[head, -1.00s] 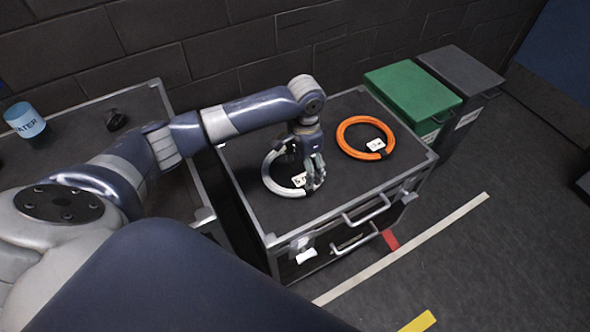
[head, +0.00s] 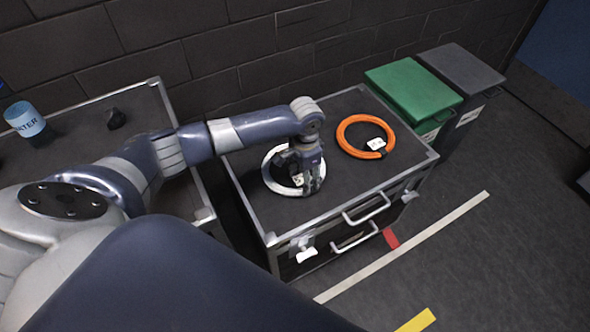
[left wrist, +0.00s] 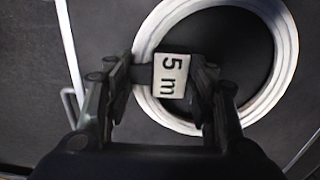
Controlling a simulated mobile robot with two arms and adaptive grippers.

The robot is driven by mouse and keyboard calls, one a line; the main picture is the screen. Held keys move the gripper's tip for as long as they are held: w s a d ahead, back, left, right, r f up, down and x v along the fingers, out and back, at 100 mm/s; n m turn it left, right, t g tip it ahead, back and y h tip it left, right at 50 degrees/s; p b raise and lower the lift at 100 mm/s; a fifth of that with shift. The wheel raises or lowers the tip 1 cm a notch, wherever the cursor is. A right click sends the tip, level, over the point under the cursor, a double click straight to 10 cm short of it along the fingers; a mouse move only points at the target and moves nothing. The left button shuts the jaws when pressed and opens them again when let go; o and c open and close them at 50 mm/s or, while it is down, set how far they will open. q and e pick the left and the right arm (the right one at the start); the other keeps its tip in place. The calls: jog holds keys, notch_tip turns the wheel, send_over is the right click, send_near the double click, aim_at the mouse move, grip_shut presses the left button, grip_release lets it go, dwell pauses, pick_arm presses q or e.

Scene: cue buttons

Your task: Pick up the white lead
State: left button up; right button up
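The white lead (head: 269,181) lies as a coil on the dark top of the case. In the left wrist view, the white lead (left wrist: 286,50) shows as a thick ring with a white tag (left wrist: 171,75) reading "5 m" on its near-left side. My left gripper (head: 311,188) points down over the near-right part of the coil and hides some of it. In the left wrist view, its fingers (left wrist: 163,72) are open, one on each side of the tag. I cannot tell whether they touch it. My right gripper is in neither view.
An orange lead (head: 342,136) with a white tag lies on the same case (head: 240,195), right of the white one. Green (head: 412,88) and grey (head: 465,68) lidded bins stand to the right. A blue cup (head: 25,119) stands on another case at left.

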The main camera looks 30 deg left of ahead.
pick_arm(q)
grip_shut()
jog(key=shift+w+r, duration=0.15)
jog(key=shift+r, duration=0.55)
notch_tip(320, 180, up, 2)
jog(key=shift+r, duration=0.1)
jog(key=s+d+r, duration=0.1)
jog(key=s+d, duration=0.9)
jog(key=s, duration=0.2)
jog(key=shift+s+r, duration=0.2)
jog(key=shift+s, duration=0.2)
